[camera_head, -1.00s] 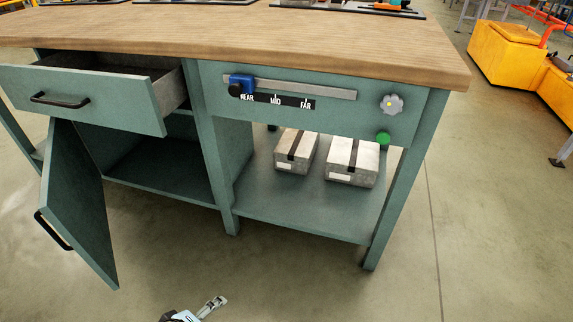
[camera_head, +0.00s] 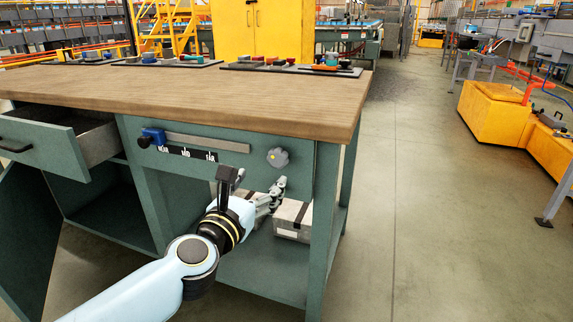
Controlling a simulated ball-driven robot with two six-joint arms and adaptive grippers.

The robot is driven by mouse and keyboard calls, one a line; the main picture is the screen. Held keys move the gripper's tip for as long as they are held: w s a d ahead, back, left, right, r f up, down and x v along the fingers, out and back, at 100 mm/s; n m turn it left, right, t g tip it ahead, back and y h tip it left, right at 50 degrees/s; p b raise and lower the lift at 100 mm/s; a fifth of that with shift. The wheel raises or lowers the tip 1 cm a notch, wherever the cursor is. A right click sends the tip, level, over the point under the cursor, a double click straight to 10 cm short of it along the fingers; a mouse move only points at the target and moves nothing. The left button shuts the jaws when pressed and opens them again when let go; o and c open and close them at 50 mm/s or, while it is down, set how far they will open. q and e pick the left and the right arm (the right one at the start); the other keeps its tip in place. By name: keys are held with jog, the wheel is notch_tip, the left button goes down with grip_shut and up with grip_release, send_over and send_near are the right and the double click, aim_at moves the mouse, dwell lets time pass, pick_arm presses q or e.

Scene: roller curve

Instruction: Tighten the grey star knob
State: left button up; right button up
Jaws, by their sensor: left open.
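The grey star knob (camera_head: 278,157) is on the green front panel of the workbench, near its right end. My left gripper (camera_head: 277,189) is open and empty just below the knob, with a small gap between them in the picture. My left arm reaches in from the bottom left. The green button seen earlier under the knob is hidden. My right gripper is out of view.
A slider with a blue block (camera_head: 153,137) and a label strip (camera_head: 187,153) is left of the knob. A drawer (camera_head: 45,148) stands open at left. A grey box (camera_head: 291,221) sits on the lower shelf.

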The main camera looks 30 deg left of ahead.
aim_at(276, 163)
pick_arm(q)
jog(key=x, duration=0.9)
jog(key=shift+w, duration=0.25)
jog(key=c, duration=1.2)
